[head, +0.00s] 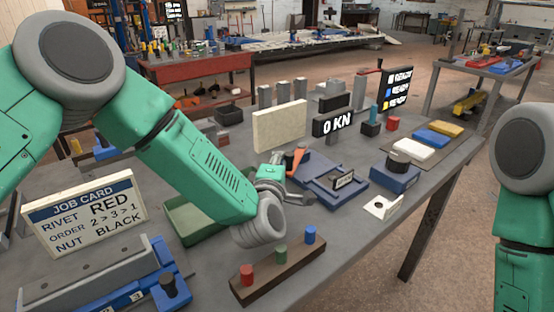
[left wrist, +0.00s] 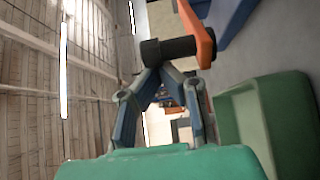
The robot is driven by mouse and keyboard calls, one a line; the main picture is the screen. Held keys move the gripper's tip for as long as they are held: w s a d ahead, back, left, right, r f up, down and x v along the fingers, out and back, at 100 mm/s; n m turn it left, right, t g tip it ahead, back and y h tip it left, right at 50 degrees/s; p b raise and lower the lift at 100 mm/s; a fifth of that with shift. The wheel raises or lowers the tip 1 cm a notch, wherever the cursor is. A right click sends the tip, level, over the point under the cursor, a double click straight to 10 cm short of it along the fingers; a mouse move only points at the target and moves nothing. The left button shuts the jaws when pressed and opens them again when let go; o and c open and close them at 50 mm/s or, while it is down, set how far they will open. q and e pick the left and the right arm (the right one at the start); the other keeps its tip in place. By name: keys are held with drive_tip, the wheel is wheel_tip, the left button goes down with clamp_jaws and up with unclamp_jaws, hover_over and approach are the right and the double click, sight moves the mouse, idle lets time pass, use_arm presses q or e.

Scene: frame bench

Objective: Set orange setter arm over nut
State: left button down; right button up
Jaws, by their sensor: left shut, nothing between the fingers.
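The orange setter arm (head: 298,158) stands up from a blue fixture (head: 325,178) in the middle of the bench. In the left wrist view the orange arm (left wrist: 196,28) carries a black cylindrical handle (left wrist: 170,49) sticking out to the left. My left gripper (head: 283,186) is beside the fixture, shut and empty. In the left wrist view its fingertips (left wrist: 160,72) meet just below the black handle, close to it; I cannot tell whether they touch. The nut under the setter arm cannot be made out. My right arm shows at the right edge, its gripper out of view.
A green tray (head: 190,222) lies beneath my left arm. A brown rack (head: 278,268) with red, green and blue pegs stands in front. The job card (head: 85,215) is at left, the 0 KN display (head: 332,123) behind. A blue block (head: 394,176) with a black top sits right.

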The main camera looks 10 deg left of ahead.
idle(0.3)
use_arm(q)
wheel_tip(320, 180, up, 10)
idle(0.5)
drive_tip(key=shift+f, duration=0.1)
